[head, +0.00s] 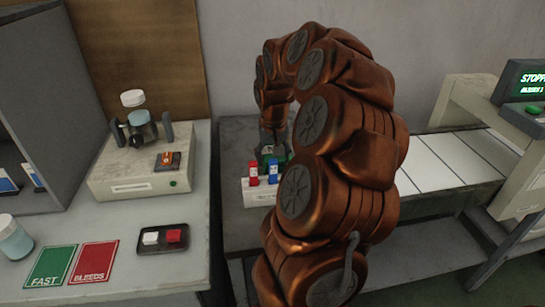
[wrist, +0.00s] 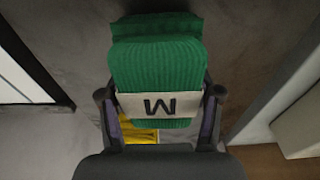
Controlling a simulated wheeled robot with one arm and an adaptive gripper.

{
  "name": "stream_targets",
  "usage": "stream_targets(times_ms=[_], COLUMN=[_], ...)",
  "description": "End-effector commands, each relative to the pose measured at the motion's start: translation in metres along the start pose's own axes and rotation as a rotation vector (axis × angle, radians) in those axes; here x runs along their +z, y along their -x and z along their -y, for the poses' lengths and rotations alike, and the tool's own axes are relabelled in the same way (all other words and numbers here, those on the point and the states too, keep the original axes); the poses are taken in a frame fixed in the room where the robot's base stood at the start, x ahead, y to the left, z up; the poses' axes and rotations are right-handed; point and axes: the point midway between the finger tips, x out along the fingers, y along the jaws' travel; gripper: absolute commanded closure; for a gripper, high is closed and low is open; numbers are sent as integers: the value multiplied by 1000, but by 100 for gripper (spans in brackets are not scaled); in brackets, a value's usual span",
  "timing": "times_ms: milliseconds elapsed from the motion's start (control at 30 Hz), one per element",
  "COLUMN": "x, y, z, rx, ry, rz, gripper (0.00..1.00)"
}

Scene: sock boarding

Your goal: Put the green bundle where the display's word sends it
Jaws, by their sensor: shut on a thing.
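The green bundle (wrist: 157,65) is ribbed cloth with a pale paper band (wrist: 130,104) bearing a dark letter that looks like an M or W. My gripper (wrist: 160,110) is shut on it, with a finger on each side of the band. In the head view my gripper (head: 272,138) is over the grey bench, and a bit of green shows there behind the red and blue pieces. The display (head: 529,82) at the right edge shows green text beginning "STOPP"; the rest is cut off.
A white holder (head: 259,196) with red and blue pieces stands on the grey bench (head: 236,228). A pale slatted conveyor (head: 440,163) lies to the right, partly behind my arm. Green "FAST" (head: 50,268) and red "BLEEDS" (head: 93,264) cards lie left. Something yellow (wrist: 142,136) shows below the bundle.

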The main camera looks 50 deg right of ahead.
Motion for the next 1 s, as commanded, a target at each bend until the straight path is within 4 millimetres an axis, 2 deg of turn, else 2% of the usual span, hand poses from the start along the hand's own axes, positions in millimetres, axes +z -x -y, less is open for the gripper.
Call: stream_targets(times_ms=[133,167,367,400,767,867,1000], x=[0,0,0,0,0,-1,-1], y=[-4,-3,-3,-3,0,7,29], z=[0,0,0,0,0,0,0], rx=[0,0,0,0,0,0,0], ry=[0,0,0,0,0,0,-2], rz=[0,0,0,0,0,-3,-4], gripper=[81,34,13,11,11,11,11])
